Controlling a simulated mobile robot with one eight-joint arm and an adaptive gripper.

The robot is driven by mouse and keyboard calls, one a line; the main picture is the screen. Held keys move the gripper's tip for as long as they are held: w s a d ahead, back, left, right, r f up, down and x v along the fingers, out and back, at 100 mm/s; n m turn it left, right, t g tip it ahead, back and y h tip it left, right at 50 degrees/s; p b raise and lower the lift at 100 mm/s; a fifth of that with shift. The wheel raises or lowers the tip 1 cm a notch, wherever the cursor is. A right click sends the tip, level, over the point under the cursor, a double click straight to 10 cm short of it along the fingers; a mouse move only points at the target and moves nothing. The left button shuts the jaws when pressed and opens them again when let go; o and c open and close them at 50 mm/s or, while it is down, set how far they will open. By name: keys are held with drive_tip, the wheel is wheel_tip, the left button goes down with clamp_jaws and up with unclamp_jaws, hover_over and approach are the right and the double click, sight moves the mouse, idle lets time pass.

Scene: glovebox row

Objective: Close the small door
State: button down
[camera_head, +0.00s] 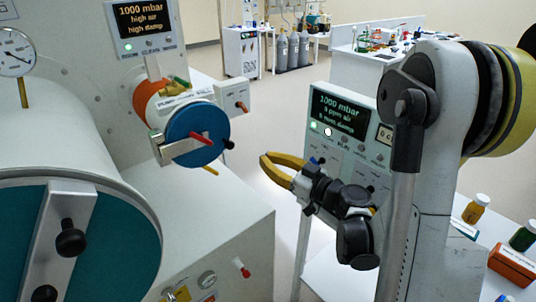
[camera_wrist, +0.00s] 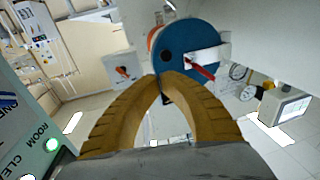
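The small door is a blue round disc (camera_head: 196,134) with a red handle (camera_head: 201,139) and a metal bar across it. It is at the end of a small white and orange port (camera_head: 158,98) on the glovebox wall; I cannot tell whether it sits flush. My gripper (camera_head: 264,158) is to the right of the door and apart from it in the head view. Its yellow fingers curve together at the tips, with nothing seen between them. In the wrist view the blue door (camera_wrist: 184,82) shows just beyond the fingertips (camera_wrist: 160,76), with its red handle (camera_wrist: 203,71) to the right.
A large teal door (camera_head: 110,235) with a black knob fills the lower left. A small switch box (camera_head: 233,95) is beside the port. A control panel (camera_head: 343,125) stands behind my gripper. Bottles and a red box (camera_head: 512,262) are at the right. Floor shows between.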

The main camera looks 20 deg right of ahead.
drive_tip(key=b+x, duration=0.1)
drive_tip(key=x, duration=0.9)
drive_tip(key=shift+w+b, duration=0.3)
drive_tip(key=shift+a+f, duration=0.1)
drive_tip(key=shift+w+a+n+g+y, duration=0.15)
drive_tip(key=shift+w+n+g+y, duration=0.25)
drive_tip(key=shift+w, duration=0.55)
